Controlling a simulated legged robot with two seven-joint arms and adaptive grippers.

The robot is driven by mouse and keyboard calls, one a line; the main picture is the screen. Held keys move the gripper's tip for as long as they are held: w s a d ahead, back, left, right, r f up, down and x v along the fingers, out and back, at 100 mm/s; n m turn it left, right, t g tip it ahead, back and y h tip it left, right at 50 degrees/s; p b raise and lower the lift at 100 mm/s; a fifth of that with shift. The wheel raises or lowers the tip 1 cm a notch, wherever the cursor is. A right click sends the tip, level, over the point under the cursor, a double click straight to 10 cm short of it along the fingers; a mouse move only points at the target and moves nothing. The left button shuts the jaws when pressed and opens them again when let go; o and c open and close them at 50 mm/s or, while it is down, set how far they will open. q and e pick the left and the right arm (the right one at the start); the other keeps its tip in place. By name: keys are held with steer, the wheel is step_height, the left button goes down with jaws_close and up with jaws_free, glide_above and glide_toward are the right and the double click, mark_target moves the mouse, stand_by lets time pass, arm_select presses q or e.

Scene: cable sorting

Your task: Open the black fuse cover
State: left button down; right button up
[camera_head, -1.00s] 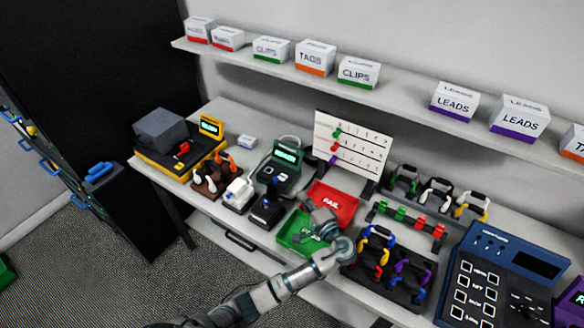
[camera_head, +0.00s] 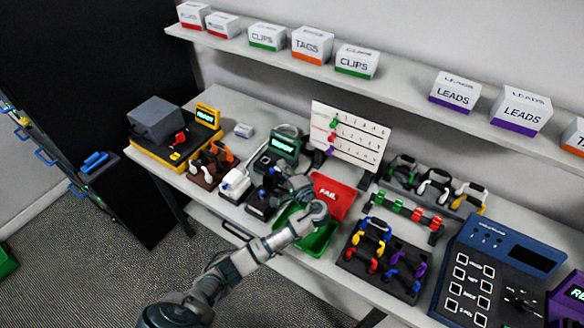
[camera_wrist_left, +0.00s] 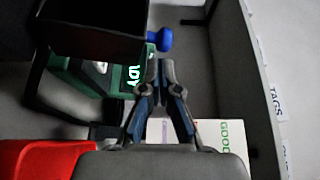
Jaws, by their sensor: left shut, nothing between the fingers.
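A small black box (camera_head: 257,206) with a blue knob or handle stands in front of the green tester on the bench; I take its lid to be the black fuse cover. In the left wrist view a dark box (camera_wrist_left: 90,38) fills the upper left, with a blue knob (camera_wrist_left: 160,40) at its right. My left gripper (camera_head: 281,184) is beside the black box in the head view and partly hides it. In the left wrist view its fingers (camera_wrist_left: 159,68) are shut and empty, with the tips close to the blue knob; I cannot tell whether they touch. My right gripper is out of view.
The green tester (camera_head: 284,146) stands behind the black box. A red FAIL tray (camera_head: 335,192) and a green tray (camera_head: 319,239) lie to the right, near my arm. A white fuse box (camera_head: 234,184) is close on the left. A white board (camera_head: 349,135) stands behind.

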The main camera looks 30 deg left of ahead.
arm_select(q)
steer(key=shift+s+r, duration=0.1)
steer(key=shift+s, duration=0.8)
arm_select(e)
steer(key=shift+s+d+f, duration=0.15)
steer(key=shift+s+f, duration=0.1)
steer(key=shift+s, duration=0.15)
arm_select(q)
steer(key=shift+s+a+r+n+y+b, duration=0.1)
steer(key=shift+s+r+n+y+b, duration=0.1)
steer(key=shift+s+n+y+b, duration=0.25)
steer(key=shift+s+a+r+n+y+b, duration=0.1)
steer(key=shift+s+r+n+b, duration=0.15)
steer(key=shift+n, duration=0.4)
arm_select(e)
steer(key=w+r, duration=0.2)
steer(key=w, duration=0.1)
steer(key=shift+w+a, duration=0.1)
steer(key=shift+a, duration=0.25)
